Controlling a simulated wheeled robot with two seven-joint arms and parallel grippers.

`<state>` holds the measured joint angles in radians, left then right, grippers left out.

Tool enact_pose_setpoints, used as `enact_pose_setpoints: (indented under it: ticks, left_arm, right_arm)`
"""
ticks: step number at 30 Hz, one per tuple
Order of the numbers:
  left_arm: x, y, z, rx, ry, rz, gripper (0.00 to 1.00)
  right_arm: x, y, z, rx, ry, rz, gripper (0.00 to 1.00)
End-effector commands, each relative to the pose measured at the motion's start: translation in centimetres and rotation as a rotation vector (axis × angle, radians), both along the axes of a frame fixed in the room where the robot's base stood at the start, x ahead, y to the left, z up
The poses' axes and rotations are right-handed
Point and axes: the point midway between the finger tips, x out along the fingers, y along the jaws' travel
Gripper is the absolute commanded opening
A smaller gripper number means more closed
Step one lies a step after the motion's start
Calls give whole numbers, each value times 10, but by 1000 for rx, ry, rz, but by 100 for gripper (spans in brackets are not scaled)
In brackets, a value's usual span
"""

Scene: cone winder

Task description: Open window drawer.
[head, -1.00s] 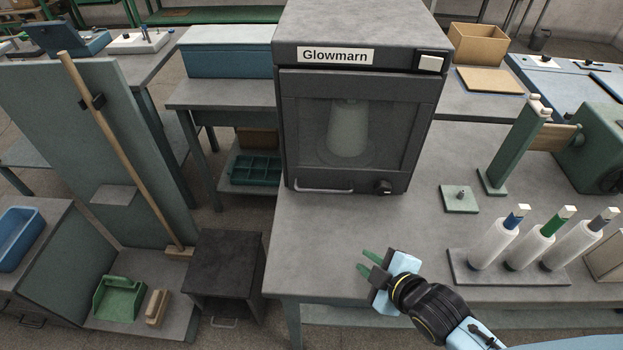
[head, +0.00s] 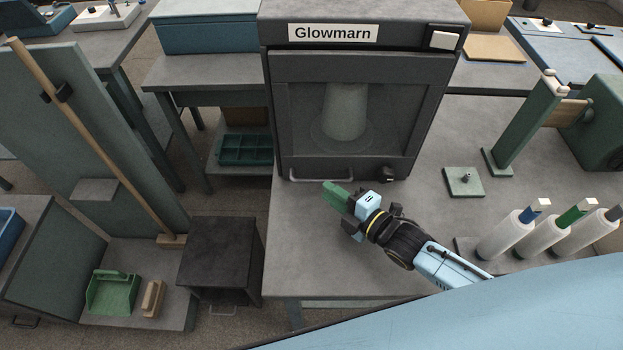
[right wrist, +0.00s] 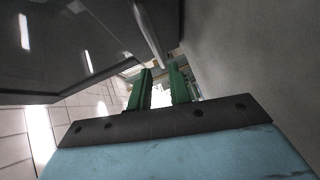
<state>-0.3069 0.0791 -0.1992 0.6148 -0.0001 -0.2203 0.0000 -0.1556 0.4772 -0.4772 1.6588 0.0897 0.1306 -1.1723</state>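The window drawer (head: 355,112) is the dark grey front with a clear pane in the Glowmarn machine (head: 270,28). Its front looks closed, and a pale cone shape shows behind the pane. A light bar handle (head: 320,179) runs along its lower left edge, and a dark knob (head: 388,174) sits at the lower right. My right gripper (head: 335,194) is just in front of the handle's right end, with green fingers. In the right wrist view the fingers (right wrist: 162,88) are apart with nothing between them, and the handle (right wrist: 150,35) shows just beyond them. My left gripper is not in view.
The machine stands on a grey table (head: 310,255), whose front is clear. Several white spools (head: 505,237) stand in a holder at the right, near a small green plate with a peg (head: 464,181). A dark floor cabinet (head: 222,255) is at the left.

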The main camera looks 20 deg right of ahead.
Motion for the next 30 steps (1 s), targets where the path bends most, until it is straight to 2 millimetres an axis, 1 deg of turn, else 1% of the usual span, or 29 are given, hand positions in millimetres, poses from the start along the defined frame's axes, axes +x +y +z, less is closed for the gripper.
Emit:
enact_pose_setpoints:
  ticks: [1, 6, 9, 12, 15, 23, 27, 28, 30]
  left_arm:
    - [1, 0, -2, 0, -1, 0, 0]
    - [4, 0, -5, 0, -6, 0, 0]
    - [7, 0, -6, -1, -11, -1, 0]
    - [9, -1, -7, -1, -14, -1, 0]
    - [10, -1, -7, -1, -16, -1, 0]
    - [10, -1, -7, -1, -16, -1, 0]
    - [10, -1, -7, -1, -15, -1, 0]
    - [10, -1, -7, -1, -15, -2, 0]
    - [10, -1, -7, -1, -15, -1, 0]
  right_arm:
    - [11, 6, -2, 0, -2, 0, 20]
    - [37, 21, -6, 0, -1, 0, 20]
    - [48, 27, -8, 1, 1, -1, 20]
    - [55, 31, -10, 1, 2, 0, 20]
    - [58, 33, -10, 0, 1, 0, 20]
    - [59, 34, -10, 0, 2, -1, 20]
    - [59, 34, -10, 0, 2, -1, 3]
    - [59, 34, -10, 0, 2, 0, 0]
    - [59, 33, -10, 0, 2, -1, 0]
